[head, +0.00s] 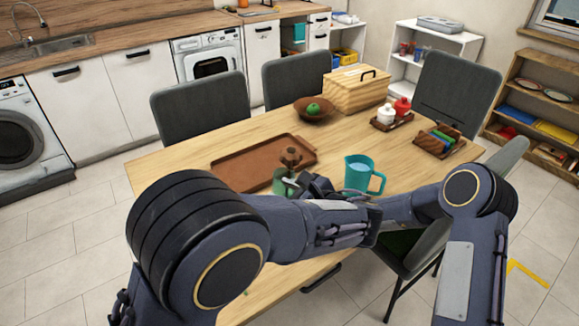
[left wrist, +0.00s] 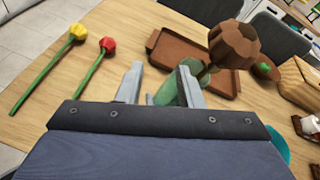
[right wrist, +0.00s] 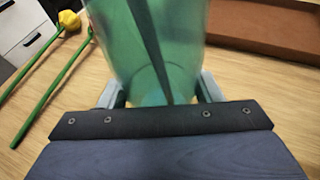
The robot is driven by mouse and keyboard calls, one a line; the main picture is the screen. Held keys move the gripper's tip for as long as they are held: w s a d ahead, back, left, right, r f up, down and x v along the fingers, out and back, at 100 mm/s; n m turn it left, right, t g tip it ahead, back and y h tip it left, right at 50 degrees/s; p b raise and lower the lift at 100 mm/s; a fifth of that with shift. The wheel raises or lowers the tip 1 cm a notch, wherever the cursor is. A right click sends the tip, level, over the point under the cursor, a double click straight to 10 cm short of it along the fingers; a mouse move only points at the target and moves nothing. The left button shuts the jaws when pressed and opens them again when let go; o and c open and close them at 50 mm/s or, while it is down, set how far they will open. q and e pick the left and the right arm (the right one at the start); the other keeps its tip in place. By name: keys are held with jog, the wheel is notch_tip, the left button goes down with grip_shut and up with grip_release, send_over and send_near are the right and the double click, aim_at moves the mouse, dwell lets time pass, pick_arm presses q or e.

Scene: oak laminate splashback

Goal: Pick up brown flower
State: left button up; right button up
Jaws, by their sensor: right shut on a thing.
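The brown flower (head: 291,157) stands upright above a green translucent vase (head: 281,184); its head (left wrist: 236,42) is large at the upper right of the left wrist view. My left gripper (left wrist: 160,70) is open and empty, its fingers apart, with the vase (left wrist: 165,94) beyond them and the flower head to the right. My right gripper (right wrist: 160,85) is shut on the vase (right wrist: 150,45), which fills the space between its fingers. A dark stem shows inside the glass. In the head view, my arms partly hide the grippers and the vase.
A brown tray (head: 235,176) lies behind the vase. A teal pitcher (head: 357,174) stands to its right. A yellow flower (left wrist: 77,33) and a red flower (left wrist: 107,45) lie on the table. A bowl (head: 305,113) and a wooden box (head: 355,92) stand farther back.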

aim_at(287, 162)
pick_arm(q)
jog(key=s+d+m+t+h, duration=0.1)
jog(key=d+m+t+h, duration=0.1)
jog(key=d+m+t, duration=0.35)
jog(key=shift+m+t, duration=0.25)
jog(key=shift+m, duration=0.3)
jog(key=x, duration=1.1)
jog(key=shift+w+a+r, duration=0.15)
jog(key=shift+a+r, duration=0.05)
jog(key=shift+r, duration=0.15)
grip_shut()
